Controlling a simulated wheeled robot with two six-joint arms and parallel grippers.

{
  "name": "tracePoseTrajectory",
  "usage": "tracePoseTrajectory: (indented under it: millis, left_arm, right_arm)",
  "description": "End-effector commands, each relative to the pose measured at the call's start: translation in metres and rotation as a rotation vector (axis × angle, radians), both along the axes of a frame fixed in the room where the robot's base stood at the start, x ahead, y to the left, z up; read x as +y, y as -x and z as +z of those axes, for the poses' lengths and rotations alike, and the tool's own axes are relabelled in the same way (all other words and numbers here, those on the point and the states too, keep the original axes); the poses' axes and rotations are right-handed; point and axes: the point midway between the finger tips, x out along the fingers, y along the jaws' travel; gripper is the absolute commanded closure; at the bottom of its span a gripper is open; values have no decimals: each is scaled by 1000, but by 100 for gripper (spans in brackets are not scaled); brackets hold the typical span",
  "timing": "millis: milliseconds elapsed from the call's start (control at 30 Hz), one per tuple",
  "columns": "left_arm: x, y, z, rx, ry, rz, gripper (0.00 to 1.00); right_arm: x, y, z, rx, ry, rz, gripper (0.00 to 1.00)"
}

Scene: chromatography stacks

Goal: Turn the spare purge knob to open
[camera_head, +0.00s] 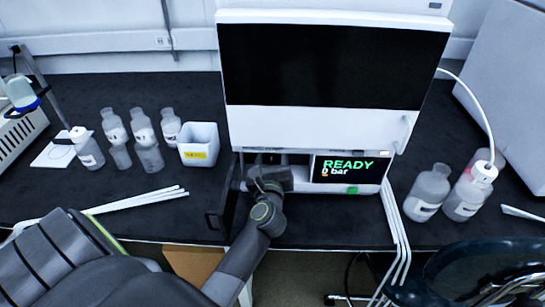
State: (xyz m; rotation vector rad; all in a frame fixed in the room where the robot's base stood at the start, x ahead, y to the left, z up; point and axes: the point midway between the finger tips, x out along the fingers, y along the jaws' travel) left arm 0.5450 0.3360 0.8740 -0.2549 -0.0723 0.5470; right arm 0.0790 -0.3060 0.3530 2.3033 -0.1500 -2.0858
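The chromatography stack (310,130) stands at the middle of the bench, white with a large dark front panel. Its lower module has a small screen (349,170) reading READY and 0 bar. My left arm comes in from the lower left, and its gripper (268,176) is at the recess to the left of this screen. The wrist and gripper body cover most of that recess. The fingertips are hidden, so I cannot tell whether they are open or shut. I cannot make out the spare purge knob. My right gripper is not in view.
A dark open door or handle frame (217,218) stands left of my wrist. Several bottles and a white bin (199,144) are at left. White tubing (398,235) hangs right of the stack, near more bottles (427,192). A dark chair (475,275) is at lower right.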

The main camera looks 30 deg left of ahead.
Motion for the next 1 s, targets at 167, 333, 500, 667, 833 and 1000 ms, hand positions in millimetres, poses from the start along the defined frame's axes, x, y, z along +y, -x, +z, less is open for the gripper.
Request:
tracePoseTrajectory:
  millis: [167,333,500,667,833,1000]
  left_arm:
    - [0,0,0,0,0,0,71]
    - [0,0,0,0,0,0,91]
    - [0,0,1,5,-9,0,91]
    - [0,0,2,28,-46,0,91]
    - [0,0,4,82,-132,0,91]
    - [-1,0,4,159,-255,0,91]
  right_arm:
    - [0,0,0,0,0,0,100]
    - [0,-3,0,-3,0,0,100]
    - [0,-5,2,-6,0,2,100]
    - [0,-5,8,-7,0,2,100]
    - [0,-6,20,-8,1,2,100]
    - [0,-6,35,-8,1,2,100]
